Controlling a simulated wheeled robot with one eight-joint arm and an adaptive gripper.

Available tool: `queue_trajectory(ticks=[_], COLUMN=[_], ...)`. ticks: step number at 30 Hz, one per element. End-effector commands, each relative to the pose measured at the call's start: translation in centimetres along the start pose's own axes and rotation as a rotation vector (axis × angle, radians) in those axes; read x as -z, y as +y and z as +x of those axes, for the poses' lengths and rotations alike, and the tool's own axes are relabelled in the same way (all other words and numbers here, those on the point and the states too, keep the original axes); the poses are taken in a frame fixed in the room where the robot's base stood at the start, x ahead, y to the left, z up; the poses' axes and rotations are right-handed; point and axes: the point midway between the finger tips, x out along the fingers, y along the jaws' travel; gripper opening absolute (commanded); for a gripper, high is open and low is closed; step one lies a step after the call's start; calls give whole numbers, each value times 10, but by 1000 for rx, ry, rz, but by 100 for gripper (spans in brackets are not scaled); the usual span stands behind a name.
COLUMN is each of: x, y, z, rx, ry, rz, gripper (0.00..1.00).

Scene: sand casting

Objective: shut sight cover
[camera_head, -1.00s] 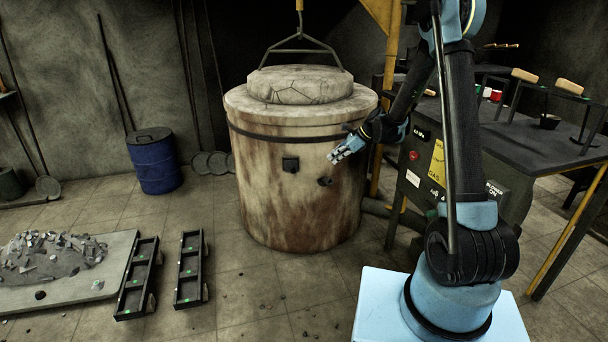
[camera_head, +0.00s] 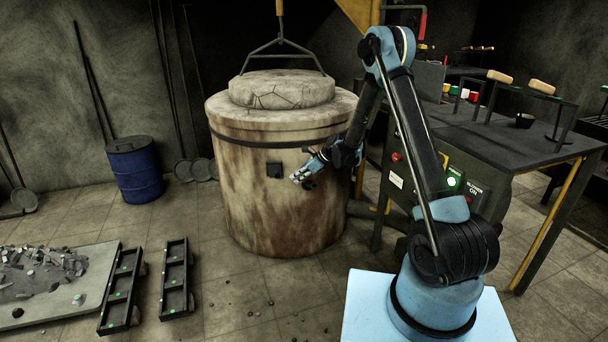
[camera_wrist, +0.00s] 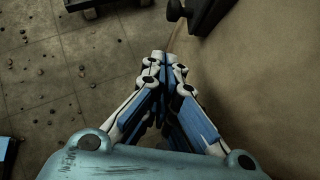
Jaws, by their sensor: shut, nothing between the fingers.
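The furnace (camera_head: 240,214) is a large, pale, rust-stained drum. A dark square fitting (camera_head: 274,171) shows on its front wall. A smaller dark fitting lies to the right, now largely behind my gripper; I cannot tell which one is the sight cover or its exact position. My gripper (camera_head: 297,178) is in front of the wall, just right of the square fitting. Contact is unclear. In the wrist view my gripper (camera_wrist: 158,58) has its fingers together and empty, with a dark protruding part (camera_wrist: 200,12) beyond and right of the tips.
The furnace lid (camera_head: 282,92) hangs from a hook frame. A control bench (camera_head: 520,140) stands right of the furnace. A blue barrel (camera_head: 136,172) is at the left, and black moulds (camera_head: 175,280) lie on the floor. Floor between moulds and my base is mostly clear.

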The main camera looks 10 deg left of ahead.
Motion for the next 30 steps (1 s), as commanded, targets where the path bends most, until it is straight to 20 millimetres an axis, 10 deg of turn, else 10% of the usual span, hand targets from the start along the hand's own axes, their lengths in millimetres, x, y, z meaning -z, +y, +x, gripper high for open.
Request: queue_trajectory(ticks=[30], x=[-37], y=[1], z=[47], rx=[1], ry=[-1], rz=[0], gripper=[0])
